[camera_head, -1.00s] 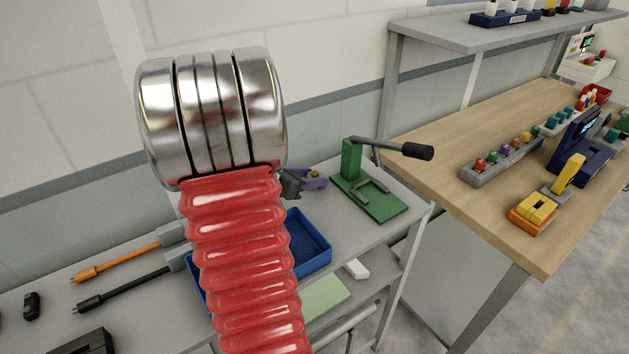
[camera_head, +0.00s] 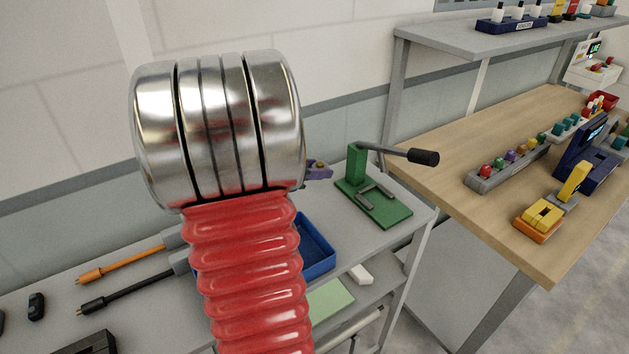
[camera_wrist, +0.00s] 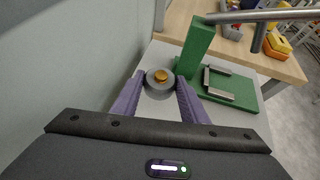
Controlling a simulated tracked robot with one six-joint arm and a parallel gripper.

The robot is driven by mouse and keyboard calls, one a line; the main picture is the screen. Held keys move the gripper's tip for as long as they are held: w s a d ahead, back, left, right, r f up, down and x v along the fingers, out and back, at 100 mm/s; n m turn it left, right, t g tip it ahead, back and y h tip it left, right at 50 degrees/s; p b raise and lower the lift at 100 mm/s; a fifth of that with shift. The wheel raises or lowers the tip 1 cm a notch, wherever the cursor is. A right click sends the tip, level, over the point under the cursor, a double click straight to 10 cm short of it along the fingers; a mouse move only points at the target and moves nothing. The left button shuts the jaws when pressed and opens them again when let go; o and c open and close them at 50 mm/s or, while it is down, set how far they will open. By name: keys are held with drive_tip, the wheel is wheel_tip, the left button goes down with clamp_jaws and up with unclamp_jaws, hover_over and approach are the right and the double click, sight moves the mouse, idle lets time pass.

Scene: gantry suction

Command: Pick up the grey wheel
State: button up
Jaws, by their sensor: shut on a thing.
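The grey wheel (camera_wrist: 160,89) has an orange-yellow hub and sits between the two purple fingers of my gripper (camera_wrist: 160,79) in the wrist view. My gripper is shut on it, with a finger on either side. In the head view my own arm hides most of the gripper; a purple fingertip (camera_head: 319,173) and a bit of the hub show just right of the arm. The wheel is left of the green toggle clamp (camera_wrist: 232,92) in the wrist view. Its exact height over the bench is hard to tell.
The green clamp (camera_head: 376,205) has a dark-handled lever reaching right. A blue tray (camera_head: 318,247) is partly behind my arm. Orange and black cabled tools (camera_head: 122,265) lie left on the grey bench. A wooden table (camera_head: 440,165) with devices stands right; a wall is behind.

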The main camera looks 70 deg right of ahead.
wheel_tip(320, 180, up, 23)
drive_tip(key=shift+r, duration=0.2)
drive_tip(key=shift+s, duration=0.2)
idle(1.0)
